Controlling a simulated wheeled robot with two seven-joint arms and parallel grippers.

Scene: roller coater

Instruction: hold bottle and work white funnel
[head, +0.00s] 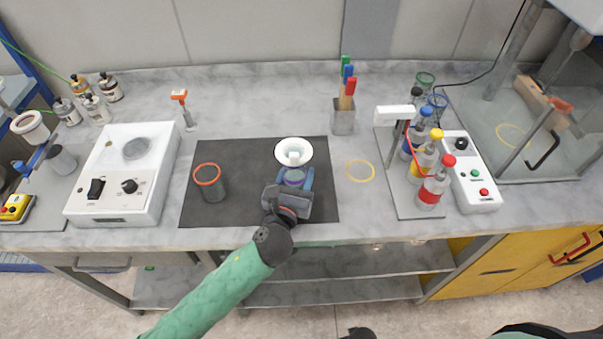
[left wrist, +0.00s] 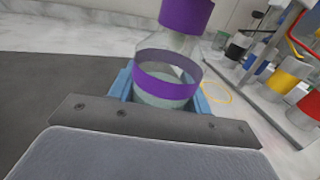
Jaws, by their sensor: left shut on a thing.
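A clear bottle with a purple band (left wrist: 165,88) stands upright between the blue fingers of my left gripper (head: 290,190). My left gripper is shut on the bottle, over the dark mat (head: 240,225); the gripper partly hides it in the head view. A purple part (left wrist: 187,15) tops the bottle in the left wrist view, cut off by the frame's upper edge. The white funnel (head: 304,145) shows mouth-up at the bottle's top in the head view; I cannot tell how deep it sits.
A grey cup with an orange rim (head: 208,183) stands on the mat's left. A white hotplate (head: 125,175) is farther left. A rack of coloured bottles (head: 425,170) and a white control box (head: 472,170) stand right. A yellow ring (head: 360,161) marks bare bench.

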